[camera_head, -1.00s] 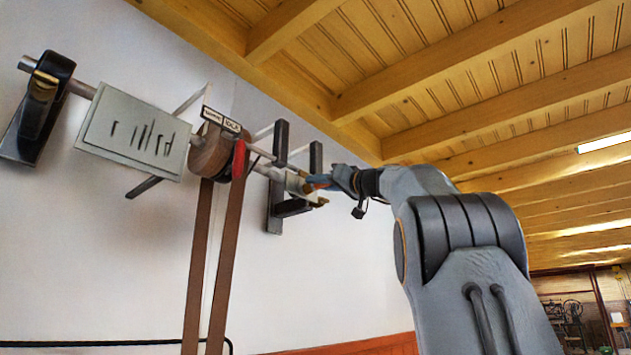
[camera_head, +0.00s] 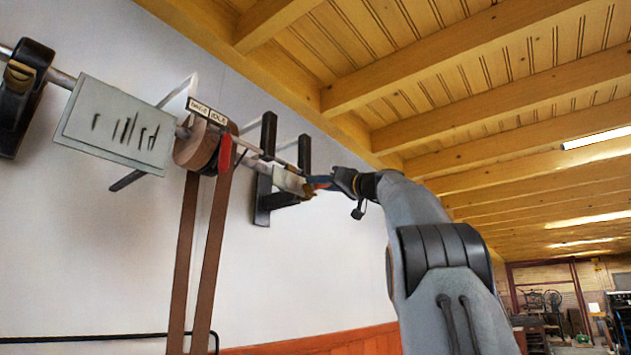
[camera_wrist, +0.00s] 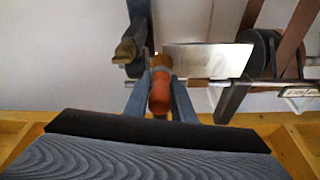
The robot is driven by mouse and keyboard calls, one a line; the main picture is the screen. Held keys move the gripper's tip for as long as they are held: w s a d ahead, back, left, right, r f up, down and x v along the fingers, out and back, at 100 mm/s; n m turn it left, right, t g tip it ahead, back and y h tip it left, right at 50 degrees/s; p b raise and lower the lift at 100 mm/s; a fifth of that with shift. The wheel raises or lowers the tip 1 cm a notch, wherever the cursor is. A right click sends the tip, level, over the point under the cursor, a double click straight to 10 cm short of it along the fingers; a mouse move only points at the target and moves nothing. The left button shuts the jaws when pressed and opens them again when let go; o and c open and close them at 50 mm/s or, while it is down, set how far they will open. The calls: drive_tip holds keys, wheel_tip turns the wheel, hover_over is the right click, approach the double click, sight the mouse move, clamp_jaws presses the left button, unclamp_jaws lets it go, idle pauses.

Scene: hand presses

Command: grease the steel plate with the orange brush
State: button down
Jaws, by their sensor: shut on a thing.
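My gripper (camera_head: 333,183) is shut on the orange brush, near the wall shaft. In the wrist view its two fingers (camera_wrist: 160,86) hold the orange handle (camera_wrist: 159,97), with the brush's brown end (camera_wrist: 161,61) pointing away. A pale steel plate (camera_head: 110,125) with dark strokes hangs at the left of the head view, well apart from my gripper. A pale, blank plate (camera_wrist: 208,60) shows just right of the brush end in the wrist view. I cannot tell if it is the same plate, or if the brush touches it.
A brown pulley (camera_head: 195,147) with long belts (camera_head: 183,260) and a red part (camera_head: 224,153) sits on the shaft. Dark brackets (camera_head: 267,165) stand beside my gripper. A black bearing (camera_head: 22,95) is at far left. Wooden beams (camera_head: 440,60) run overhead.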

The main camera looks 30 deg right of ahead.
drive_tip(key=shift+a+b, duration=0.2)
drive_tip(key=shift+b, duration=0.15)
drive_tip(key=shift+s+a+f+b, duration=0.1)
drive_tip(key=shift+s+a+b, duration=0.1)
drive_tip(key=shift+a+b, duration=0.45)
drive_tip(key=shift+s+a+b, duration=0.2)
drive_tip(key=shift+a+b, duration=0.3)
drive_tip(key=shift+b, duration=0.1)
drive_tip(key=shift+s+a+b, duration=0.3)
drive_tip(key=shift+a+b, duration=0.3)
drive_tip(key=shift+a, duration=0.15)
drive_tip(key=shift+s+a+b, duration=0.3)
drive_tip(key=shift+a+b, duration=0.35)
drive_tip(key=shift+a, duration=0.05)
drive_tip(key=shift+s+a+b, duration=0.3)
drive_tip(key=shift+a+b, duration=0.3)
drive_tip(key=shift+a, duration=0.15)
